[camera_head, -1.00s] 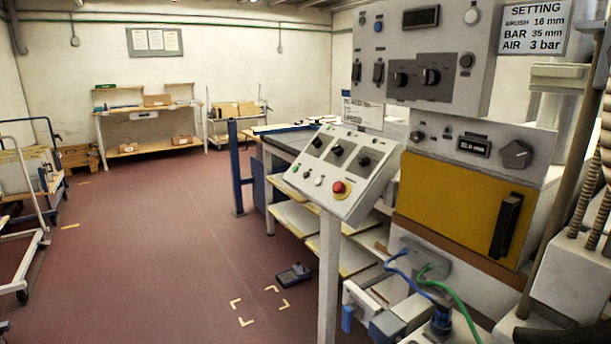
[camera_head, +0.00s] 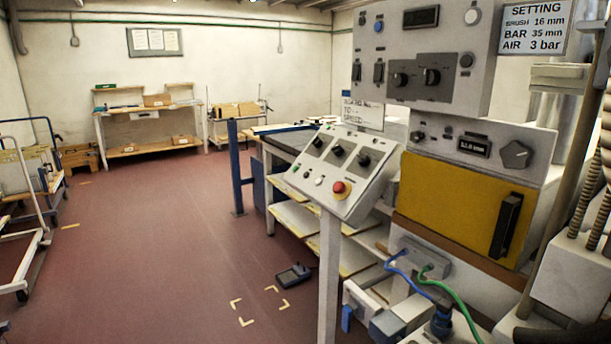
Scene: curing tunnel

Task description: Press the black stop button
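A grey sloped console (camera_head: 352,204) stands on a post right of the middle. It carries three black knobs or buttons, at its left (camera_head: 317,142), middle (camera_head: 338,151) and right (camera_head: 364,160). No label reading stop is legible, so I cannot tell which black control is the stop button. Neither gripper is in view.
The machine has a yellow door (camera_head: 450,205) with a black handle, and blue and green cables (camera_head: 460,310) below. A blue post (camera_head: 235,168) and a bench stand behind the console. A handheld device (camera_head: 293,275) lies by yellow floor marks. The red floor (camera_head: 150,235) at left-centre is open.

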